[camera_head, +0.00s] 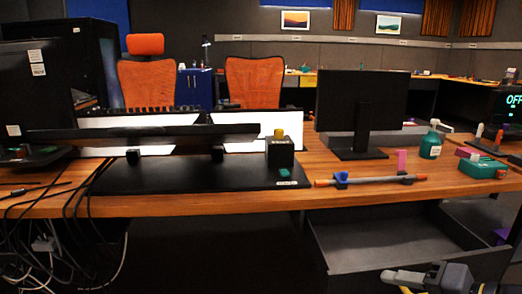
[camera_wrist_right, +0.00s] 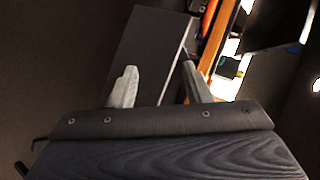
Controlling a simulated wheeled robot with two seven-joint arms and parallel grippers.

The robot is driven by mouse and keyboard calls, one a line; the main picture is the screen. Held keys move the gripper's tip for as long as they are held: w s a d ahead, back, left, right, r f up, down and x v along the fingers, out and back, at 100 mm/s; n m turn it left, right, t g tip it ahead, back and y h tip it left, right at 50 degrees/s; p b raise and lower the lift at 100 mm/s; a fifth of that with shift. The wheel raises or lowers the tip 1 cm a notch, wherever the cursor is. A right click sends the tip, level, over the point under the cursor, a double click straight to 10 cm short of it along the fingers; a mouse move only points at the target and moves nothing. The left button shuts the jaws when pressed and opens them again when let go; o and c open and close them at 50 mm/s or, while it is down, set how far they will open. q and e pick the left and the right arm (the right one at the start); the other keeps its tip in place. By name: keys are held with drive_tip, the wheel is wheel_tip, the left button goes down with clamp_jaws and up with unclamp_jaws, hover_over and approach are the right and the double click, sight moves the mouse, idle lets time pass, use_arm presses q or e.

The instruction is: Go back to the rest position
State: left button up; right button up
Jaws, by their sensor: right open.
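My right gripper (camera_head: 402,278) shows at the bottom right of the head view, low in front of the desk and beside the front of a dark pulled-out drawer (camera_head: 365,262). In the right wrist view its two pale fingers (camera_wrist_right: 160,78) stand apart with nothing between them. My left gripper is in neither view. The black panel (camera_head: 190,180) lies on the desk, and a dark box with a yellow ball-like top (camera_head: 280,150) stands at its right end.
The wooden desk (camera_head: 250,202) spans the view above the gripper. On it are a monitor (camera_head: 362,100), a rod on blue holders (camera_head: 370,181), a green bottle (camera_head: 431,142) and a green case (camera_head: 482,167). Loose cables (camera_head: 75,215) hang at the left. Orange chairs (camera_head: 253,82) stand behind.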

drive_tip(key=s+a+f+n+g+h+p, duration=0.35)
drive_tip(key=s+f+n, duration=0.25)
drive_tip(key=s+f, duration=0.55)
wheel_tip(320, 180, up, 38)
drive_tip(key=p, duration=3.6)
drive_tip(key=shift+d+r+p, duration=0.25)
drive_tip(key=shift+p, duration=0.05)
drive_tip(key=shift+g+h, duration=0.25)
